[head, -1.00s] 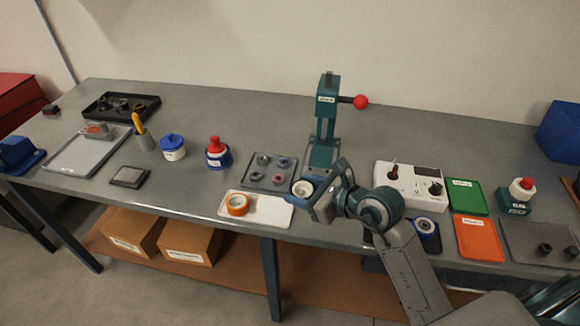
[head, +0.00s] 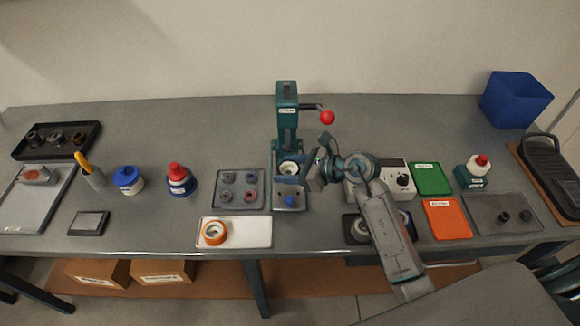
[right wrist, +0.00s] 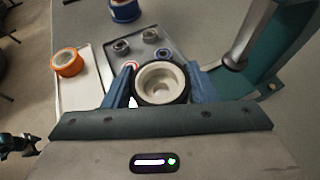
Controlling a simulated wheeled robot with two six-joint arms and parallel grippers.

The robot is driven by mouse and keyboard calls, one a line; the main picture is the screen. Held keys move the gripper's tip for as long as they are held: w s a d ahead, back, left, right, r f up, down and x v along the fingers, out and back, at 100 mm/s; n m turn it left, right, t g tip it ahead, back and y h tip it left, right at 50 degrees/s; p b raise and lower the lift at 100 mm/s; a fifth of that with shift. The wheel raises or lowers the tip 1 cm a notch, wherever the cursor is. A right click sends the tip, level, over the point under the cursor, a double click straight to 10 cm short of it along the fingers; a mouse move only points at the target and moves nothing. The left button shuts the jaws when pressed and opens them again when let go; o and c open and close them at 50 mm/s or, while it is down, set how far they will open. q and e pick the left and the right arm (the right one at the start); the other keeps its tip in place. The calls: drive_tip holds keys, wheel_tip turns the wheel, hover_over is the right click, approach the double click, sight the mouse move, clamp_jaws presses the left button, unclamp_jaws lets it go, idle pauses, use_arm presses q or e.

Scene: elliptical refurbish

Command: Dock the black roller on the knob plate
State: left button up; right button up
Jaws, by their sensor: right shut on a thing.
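My right gripper (head: 291,176) is shut on the black roller (head: 290,168), a black ring with a cream hollow hub. In the right wrist view my right gripper (right wrist: 160,88) has its blue fingers on either side of the roller (right wrist: 160,80), hub facing the camera. The roller is in front of the green press (head: 288,125), close to its base. Which piece is the knob plate is not certain: a grey plate (head: 480,205) at the right carries two dark knobs, and a dark plate (head: 349,236) is partly behind my arm. My left gripper is not recognisable.
A grey tray (head: 239,204) with several small round parts lies left of the press. A white tray (head: 255,231) holds an orange roll (head: 214,232). A control box (head: 394,168), green tray (head: 432,178) and orange tray (head: 447,218) stand to the right.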

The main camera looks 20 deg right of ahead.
sight(290, 188)
wheel_tip(290, 188, down, 4)
drive_tip(key=shift+w+r+b, duration=0.1)
drive_tip(key=shift+b, duration=1)
use_arm(q)
drive_tip(key=w+f, duration=0.1)
drive_tip(key=a+f, duration=0.1)
drive_tip(key=shift+w+f, duration=0.35)
drive_tip(key=shift+w+f, duration=0.15)
drive_tip(key=shift+w, duration=0.1)
drive_tip(key=shift+f+b, duration=0.4)
drive_tip(key=shift+b, duration=0.2)
use_arm(e)
drive_tip(key=shift+f, duration=0.6)
drive_tip(key=o, duration=0.7)
use_arm(q)
drive_tip(key=shift+d, duration=0.1)
